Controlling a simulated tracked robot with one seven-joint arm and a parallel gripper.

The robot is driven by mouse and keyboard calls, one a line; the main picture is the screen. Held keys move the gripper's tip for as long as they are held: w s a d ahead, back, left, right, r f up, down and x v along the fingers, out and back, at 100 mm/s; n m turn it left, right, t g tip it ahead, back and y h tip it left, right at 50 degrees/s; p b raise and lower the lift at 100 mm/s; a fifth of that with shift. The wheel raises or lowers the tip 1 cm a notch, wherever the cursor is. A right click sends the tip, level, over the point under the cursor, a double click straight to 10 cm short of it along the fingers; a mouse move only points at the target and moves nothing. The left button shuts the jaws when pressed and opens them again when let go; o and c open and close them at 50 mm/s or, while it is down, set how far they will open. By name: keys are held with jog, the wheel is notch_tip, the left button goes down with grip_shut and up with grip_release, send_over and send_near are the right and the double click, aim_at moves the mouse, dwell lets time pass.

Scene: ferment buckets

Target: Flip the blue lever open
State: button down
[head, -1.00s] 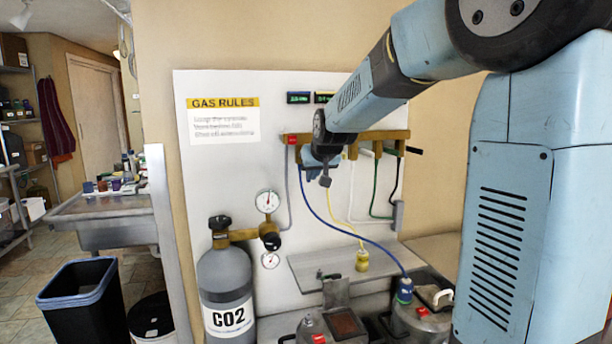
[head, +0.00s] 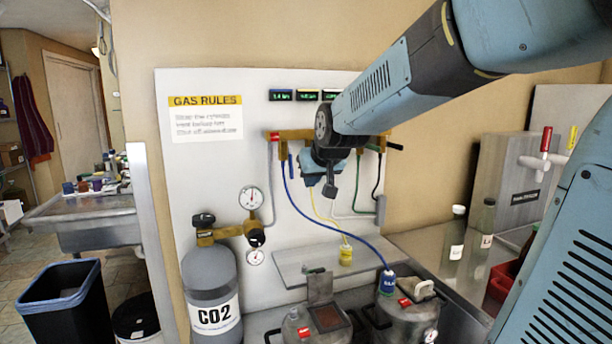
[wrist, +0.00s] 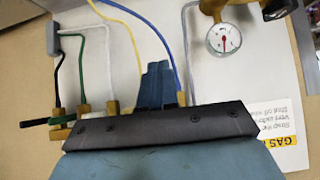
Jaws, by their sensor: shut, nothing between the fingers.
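The blue lever (head: 291,166) hangs down from the left part of the brass gas manifold (head: 266,136), beside the top of the blue hose (head: 318,222). The wrist view is upside down. My gripper (head: 308,180) is in front of the manifold, just right of the lever in the head view. Its blue fingers (wrist: 158,82) are closed together and empty. I cannot tell whether they touch the lever. My wrist hides the manifold's middle.
The CO2 cylinder (head: 212,282) with its gauges (head: 251,198) stands at lower left. A shelf (head: 290,268) and metal kegs (head: 408,318) are below the manifold. A black lever (head: 394,147) sticks out at its right end. Yellow, white, green and black hoses hang nearby.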

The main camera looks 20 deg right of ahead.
jog(key=shift+s, duration=0.65)
